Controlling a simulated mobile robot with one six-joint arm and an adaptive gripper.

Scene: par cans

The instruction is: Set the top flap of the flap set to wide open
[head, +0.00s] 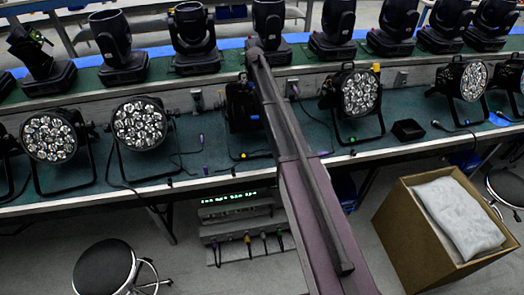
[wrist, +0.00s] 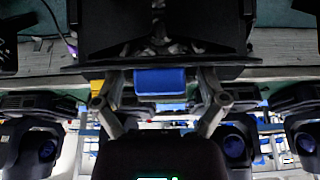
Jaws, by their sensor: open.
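The flap set is a black, box-like fixture on the bench. In the head view the dark fixture (head: 239,108) stands in the middle of the row, partly hidden by my arm. In the wrist view, which is upside down, its dark body and flaps (wrist: 100,30) fill the top middle. A wide dark flap edge (wrist: 200,72) runs across just beyond my fingertips. My gripper (wrist: 163,82) is open, with one finger on each side of a blue block (wrist: 160,81) at that edge. I cannot tell whether the fingers touch it. The flap's angle is unclear.
Par cans (head: 140,124) stand on both sides along the green bench. Several moving-head lights (head: 193,32) line the raised shelf behind. A cardboard box (head: 425,235) and a stool (head: 104,267) stand on the floor in front. A small black box (head: 408,129) lies on the bench.

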